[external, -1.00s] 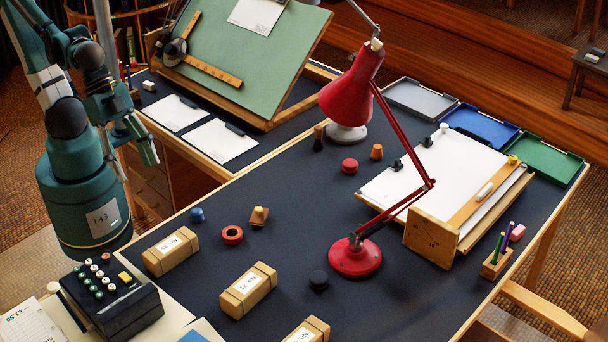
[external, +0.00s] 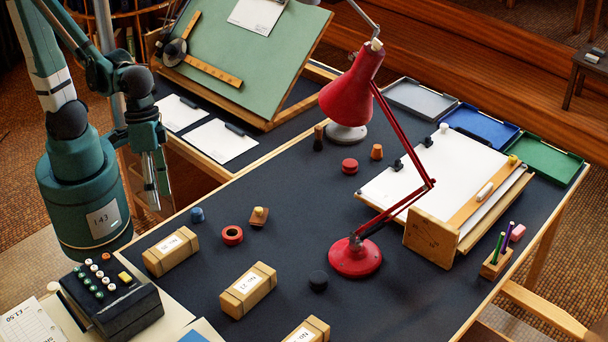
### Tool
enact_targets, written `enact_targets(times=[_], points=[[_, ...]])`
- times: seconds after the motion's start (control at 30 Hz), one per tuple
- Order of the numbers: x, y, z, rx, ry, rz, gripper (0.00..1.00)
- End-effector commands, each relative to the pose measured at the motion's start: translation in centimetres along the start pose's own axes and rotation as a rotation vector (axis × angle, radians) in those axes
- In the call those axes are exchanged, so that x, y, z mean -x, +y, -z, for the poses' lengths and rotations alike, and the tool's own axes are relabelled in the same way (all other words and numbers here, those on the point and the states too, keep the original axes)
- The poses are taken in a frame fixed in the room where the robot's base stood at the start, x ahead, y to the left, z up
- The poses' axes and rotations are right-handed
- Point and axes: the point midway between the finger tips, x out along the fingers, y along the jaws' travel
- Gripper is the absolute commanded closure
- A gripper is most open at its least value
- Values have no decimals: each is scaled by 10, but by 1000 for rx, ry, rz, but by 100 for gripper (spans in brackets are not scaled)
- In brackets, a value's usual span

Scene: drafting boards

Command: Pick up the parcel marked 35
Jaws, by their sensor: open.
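Three tan wooden-looking parcels with white labels lie on the dark desk top. The left parcel (external: 158,266) has an upside-down label that seems to end in 35, but the print is too small to be sure. The middle parcel (external: 236,304) has a label that looks like a number in the twenties. The front parcel (external: 318,324) is cut off by the bottom edge, and its number is unreadable. My gripper (external: 153,200) is open and empty, pointing down. In the picture it is above the left parcel, apart from it, near the desk's left edge.
A red desk lamp (external: 355,258) stands mid-desk. A red ring (external: 232,235), a blue knob (external: 196,214), a brown stamp (external: 259,217) and a black disc (external: 318,280) lie around the parcels. An adding machine (external: 118,305) stands at the lower left.

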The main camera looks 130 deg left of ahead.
Motion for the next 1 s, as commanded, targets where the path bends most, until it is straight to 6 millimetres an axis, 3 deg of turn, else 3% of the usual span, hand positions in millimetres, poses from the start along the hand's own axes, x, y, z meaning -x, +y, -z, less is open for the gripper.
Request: enact_targets(times=[1.0], points=[[-99,-37,27,696,-290,138,46]])
